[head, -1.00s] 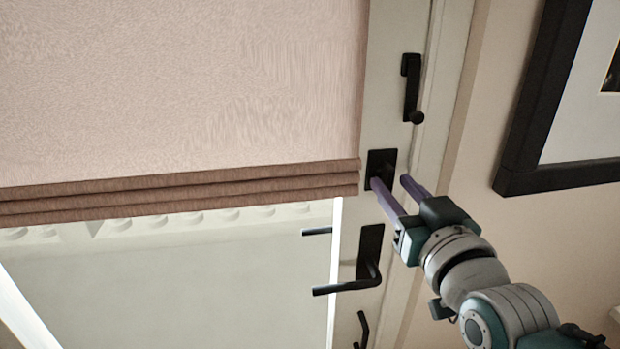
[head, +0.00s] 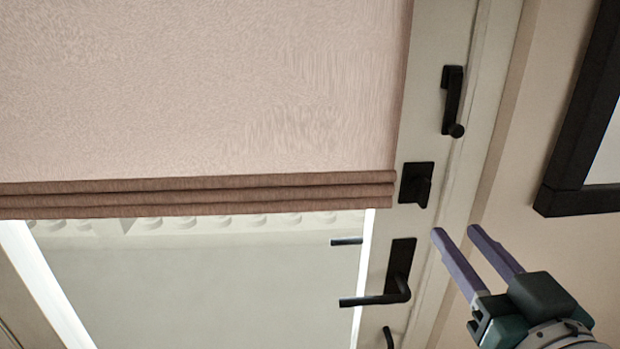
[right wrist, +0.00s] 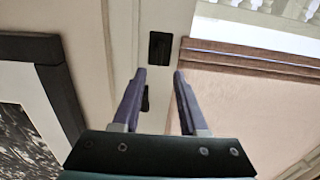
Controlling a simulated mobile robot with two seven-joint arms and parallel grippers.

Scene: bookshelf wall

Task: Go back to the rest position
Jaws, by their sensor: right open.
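My right gripper (head: 454,235) is at the lower right of the head view. Its two purple fingers are apart with nothing between them. It stands in front of the pale door frame (head: 445,190), to the right of and a little below the square black lock plate (head: 415,185). In the right wrist view the gripper (right wrist: 159,75) is also open and empty, with a black plate (right wrist: 160,48) beyond its fingertips. My left gripper is not in the head view.
A black lever handle (head: 397,275) sits below the lock plate, and a black latch (head: 452,98) above it. A pinkish folded blind (head: 200,90) covers the upper glass. A black picture frame (head: 580,130) hangs on the right wall, also seen in the right wrist view (right wrist: 50,85).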

